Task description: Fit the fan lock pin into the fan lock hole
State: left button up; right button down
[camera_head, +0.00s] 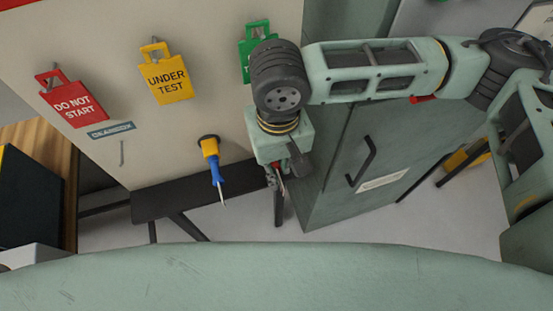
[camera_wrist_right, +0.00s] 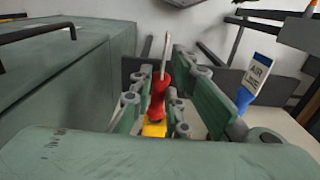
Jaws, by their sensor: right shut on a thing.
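My right gripper (camera_head: 279,176) is in front of the pale panel, beside the grey-green cabinet. In the right wrist view it is shut on a pin with a red body (camera_wrist_right: 158,98), a thin metal rod and a yellow part (camera_wrist_right: 154,129). I take this to be the fan lock pin, but I read no name on it. In the head view the gripper mostly hides the pin; only a bit of red and a pale tip show. I cannot make out the fan lock hole. My left gripper is not in view.
A blue pin with a yellow block (camera_head: 215,169) hangs at a dark round fitting on the panel (camera_head: 225,40). Red (camera_head: 70,98), yellow (camera_head: 167,78) and green (camera_head: 253,46) tags hang above. The grey-green cabinet (camera_head: 345,160) stands close on the right. A dark bench (camera_head: 185,198) is below.

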jog(key=shift+s+d, duration=0.2)
jog(key=shift+s, duration=0.1)
jog(key=shift+s+d+p, duration=0.25)
jog(key=shift+s+p, duration=0.15)
jog(key=shift+s, duration=0.45)
jog(key=shift+s+d+p, duration=0.3)
jog(key=shift+s+p, duration=0.1)
jog(key=shift+s, duration=0.4)
jog(key=shift+s+d+p, duration=0.25)
jog(key=shift+s+p, duration=0.15)
jog(key=shift+s, duration=0.45)
jog(key=s, duration=0.2)
jog(key=s+d+p, duration=0.1)
jog(key=shift+s+d+p, duration=0.1)
jog(key=shift+s+p, duration=0.2)
jog(key=shift+s, duration=0.1)
